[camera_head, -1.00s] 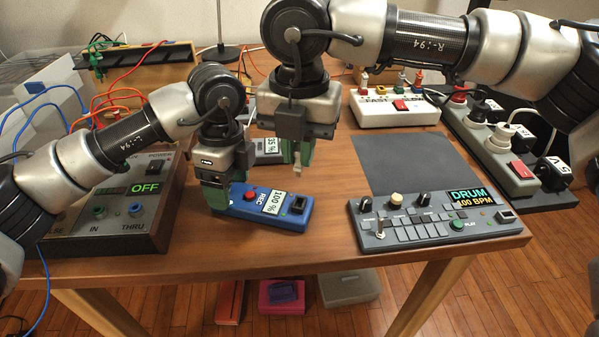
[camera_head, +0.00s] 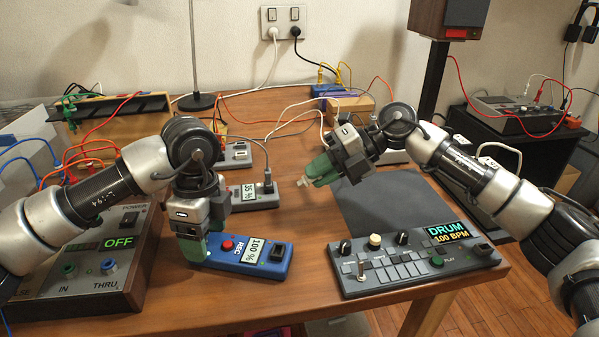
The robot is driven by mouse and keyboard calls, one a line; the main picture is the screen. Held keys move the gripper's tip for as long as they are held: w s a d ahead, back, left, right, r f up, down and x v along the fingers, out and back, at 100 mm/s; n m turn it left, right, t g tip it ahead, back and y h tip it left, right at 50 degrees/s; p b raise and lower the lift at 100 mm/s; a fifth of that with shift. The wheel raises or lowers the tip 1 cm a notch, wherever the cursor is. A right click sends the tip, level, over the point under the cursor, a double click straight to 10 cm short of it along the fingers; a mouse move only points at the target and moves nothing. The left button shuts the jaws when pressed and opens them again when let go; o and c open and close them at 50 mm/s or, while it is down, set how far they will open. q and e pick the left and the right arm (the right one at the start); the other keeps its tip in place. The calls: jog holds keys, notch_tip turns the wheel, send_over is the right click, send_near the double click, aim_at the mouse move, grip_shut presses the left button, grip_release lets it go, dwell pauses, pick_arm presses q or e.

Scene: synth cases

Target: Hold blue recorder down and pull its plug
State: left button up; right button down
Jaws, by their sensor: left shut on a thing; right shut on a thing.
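The blue recorder (camera_head: 217,264) lies flat on the table at center left, with a red REC button, a "100 %" display and a black socket (camera_head: 278,251) at its right end. No plug sits in that socket. My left gripper (camera_head: 204,248) is shut on the recorder's left end, its green fingers covering that end. My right gripper (camera_head: 317,174) is shut on a small pale plug (camera_head: 303,182) poking out of its green fingertips. It is held up and away from the recorder, to its upper right.
A grey recorder (camera_head: 240,198) reading "35 %" stands behind, with a dark plug (camera_head: 268,187) in it. A drum machine (camera_head: 400,283) stands at right, before a dark mat (camera_head: 400,205). A box reading "OFF" (camera_head: 120,275) stands at left. Several cables cross the back.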

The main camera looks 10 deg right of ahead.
aim_at(320, 210)
jog(key=shift+w+d+f, duration=0.15)
jog(key=shift+d+f, duration=0.15)
jog(key=shift+f, duration=2.85)
jog(key=c, duration=1.1)
grip_release()
jog(key=shift+a, duration=0.1)
jog(key=shift+f, duration=0.1)
jog(key=v, duration=1.2)
